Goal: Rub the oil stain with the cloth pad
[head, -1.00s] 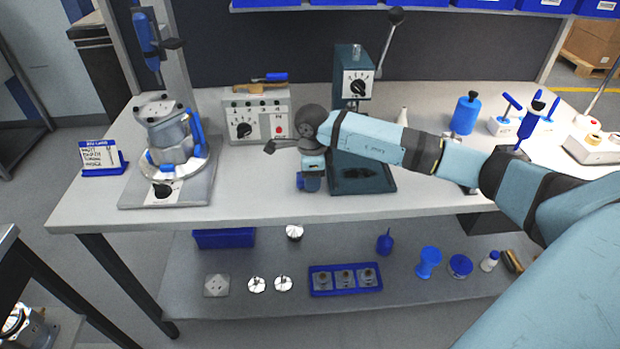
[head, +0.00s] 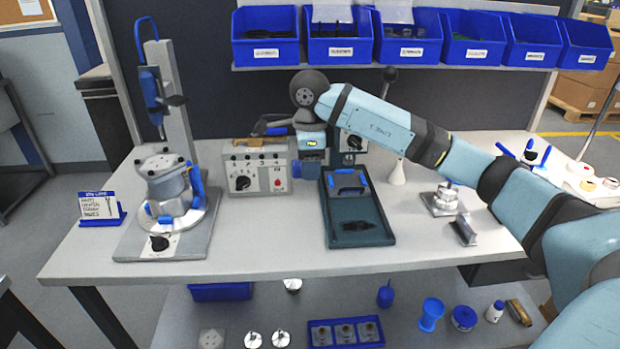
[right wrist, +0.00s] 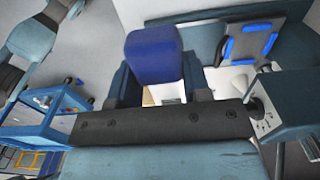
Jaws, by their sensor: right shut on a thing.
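My right gripper (head: 311,168) is shut on a blue block-like pad, which I take to be the cloth pad (right wrist: 154,55). In the head view the pad (head: 297,168) shows only as a small blue edge beside the fingers. The gripper is above the bench, beside the control box and just left of the press. A dark patch, likely the oil stain (head: 357,226), lies on the front part of the dark teal press base (head: 373,207). The pad is apart from that patch, up and to its left. My left gripper is in neither view.
A plate with blue handles (head: 348,183) lies at the back of the press base. A machined housing (head: 168,185) stands on the left. Blue bins (head: 407,38) hang above. The front bench strip is clear.

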